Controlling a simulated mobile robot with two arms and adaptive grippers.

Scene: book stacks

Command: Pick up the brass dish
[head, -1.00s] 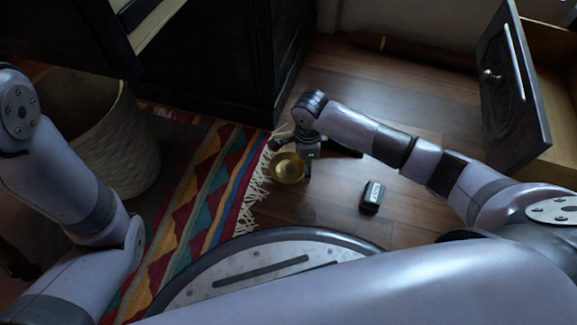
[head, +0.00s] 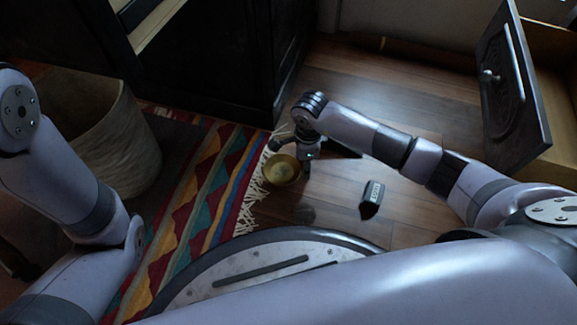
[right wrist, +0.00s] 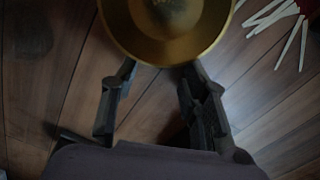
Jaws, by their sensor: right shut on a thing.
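The brass dish (head: 282,172), a shallow round golden bowl, is just beyond my base in the head view, near the rug's fringe. My right gripper (head: 291,158) is shut on its rim from the far side. The dish seems slightly above the floor, but the height is hard to judge. In the right wrist view the dish (right wrist: 168,28) fills the top middle, cut off by the frame edge. The two fingers of the right gripper (right wrist: 160,68) meet its near rim. My left arm shows at the left, but its gripper is not in view.
A small dark box with a light label (head: 372,198) lies on the wooden floor to the right. A patterned rug (head: 205,190) and woven basket (head: 120,140) are at the left. A dark cabinet (head: 225,65) stands behind; an open door (head: 510,90) is at the right.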

